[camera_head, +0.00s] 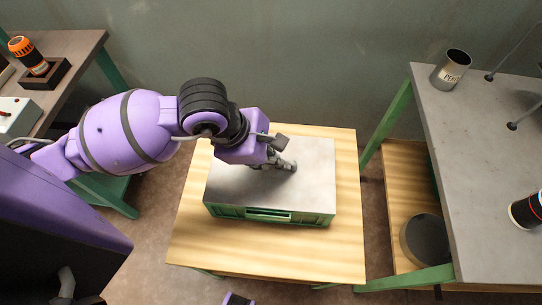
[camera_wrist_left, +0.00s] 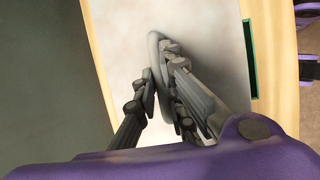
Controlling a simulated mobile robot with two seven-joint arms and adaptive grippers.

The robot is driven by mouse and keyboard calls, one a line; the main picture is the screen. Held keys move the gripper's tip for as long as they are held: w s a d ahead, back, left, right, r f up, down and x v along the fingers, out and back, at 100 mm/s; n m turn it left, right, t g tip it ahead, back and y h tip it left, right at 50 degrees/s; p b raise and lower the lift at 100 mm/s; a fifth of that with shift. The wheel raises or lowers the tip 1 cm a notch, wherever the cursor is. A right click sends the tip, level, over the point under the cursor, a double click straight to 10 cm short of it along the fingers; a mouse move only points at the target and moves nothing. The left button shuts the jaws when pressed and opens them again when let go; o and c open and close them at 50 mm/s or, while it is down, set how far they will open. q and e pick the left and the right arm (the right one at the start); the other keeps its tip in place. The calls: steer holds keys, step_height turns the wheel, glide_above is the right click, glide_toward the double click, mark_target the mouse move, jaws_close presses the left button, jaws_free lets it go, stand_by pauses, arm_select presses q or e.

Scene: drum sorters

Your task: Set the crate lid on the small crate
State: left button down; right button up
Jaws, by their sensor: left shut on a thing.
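The crate lid (camera_head: 315,180) is a flat grey plate over the small green crate (camera_head: 270,216), which stands on the wooden table. The lid covers the crate's top, and its edges look roughly in line with the crate's walls. I cannot tell whether it sits fully down. My left gripper (camera_head: 284,163) is above the lid, its fingers shut on the lid's raised grey handle. In the left wrist view the fingers (camera_wrist_left: 160,75) close around this handle on the pale lid (camera_wrist_left: 210,30). A strip of green crate (camera_wrist_left: 250,60) shows beside the lid.
The wooden table (camera_head: 200,250) has bare room around the crate. A grey workbench (camera_head: 470,170) at the right holds a metal cup (camera_head: 451,69) and a dark can (camera_head: 526,211). A round dark object (camera_head: 425,240) lies on its lower shelf.

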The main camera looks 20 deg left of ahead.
arm_select(q)
steer(key=c, duration=1.8)
jaws_free()
steer(key=shift+f, duration=0.15)
steer(key=shift+o, duration=0.3)
arm_select(e)
steer(key=shift+s, duration=0.1)
steer(key=shift+s+d, duration=0.1)
steer(key=shift+s, duration=0.1)
arm_select(q)
step_height(320, 180, up, 10)
arm_select(e)
steer(key=shift+w, duration=0.15)
